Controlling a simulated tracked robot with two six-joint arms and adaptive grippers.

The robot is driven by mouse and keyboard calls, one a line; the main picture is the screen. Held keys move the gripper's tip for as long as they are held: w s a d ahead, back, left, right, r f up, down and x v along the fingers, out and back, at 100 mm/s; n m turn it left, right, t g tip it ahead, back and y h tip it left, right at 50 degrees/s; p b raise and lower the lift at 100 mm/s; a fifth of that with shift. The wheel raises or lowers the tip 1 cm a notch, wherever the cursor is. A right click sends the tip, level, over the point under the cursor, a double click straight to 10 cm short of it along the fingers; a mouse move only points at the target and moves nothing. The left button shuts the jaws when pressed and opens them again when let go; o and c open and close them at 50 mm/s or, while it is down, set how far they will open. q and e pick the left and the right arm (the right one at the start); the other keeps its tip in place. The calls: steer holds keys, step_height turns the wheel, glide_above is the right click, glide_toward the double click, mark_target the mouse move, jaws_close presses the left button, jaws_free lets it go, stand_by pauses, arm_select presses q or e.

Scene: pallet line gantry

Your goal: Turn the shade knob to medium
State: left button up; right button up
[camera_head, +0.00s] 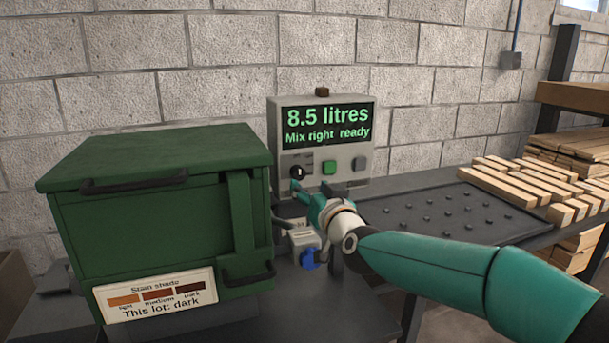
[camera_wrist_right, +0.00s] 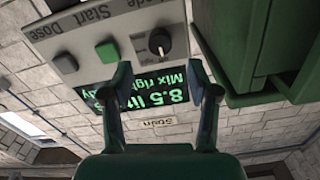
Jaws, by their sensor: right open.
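The shade knob (camera_head: 297,172) is a dark round knob with a white pointer mark, at the lower left of the grey control box (camera_head: 361,180). In the wrist view, which is upside down, the knob (camera_wrist_right: 159,42) shows its pointer towards the display; its setting marks are too small to read. My right gripper (camera_head: 294,187) is in front of the panel, just below the knob in the head view. In the wrist view its two fingers (camera_wrist_right: 168,80) are apart with nothing between them; I see no contact with the knob. My left gripper is not in view.
The display (camera_head: 327,124) reads "8.5 litres, Mix right ready". A green button (camera_head: 329,167) and a grey one (camera_head: 360,163) are right of the knob. A green cabinet (camera_head: 140,225) stands close at left; its label (camera_head: 155,296) says "This lot: dark". Wooden slats (camera_head: 500,182) lie right.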

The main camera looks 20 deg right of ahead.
mark_target(300, 175)
steer(key=w+p, duration=0.1)
steer(key=w, duration=0.6)
steer(key=shift+w+a, duration=0.1)
steer(key=shift+w, duration=0.15)
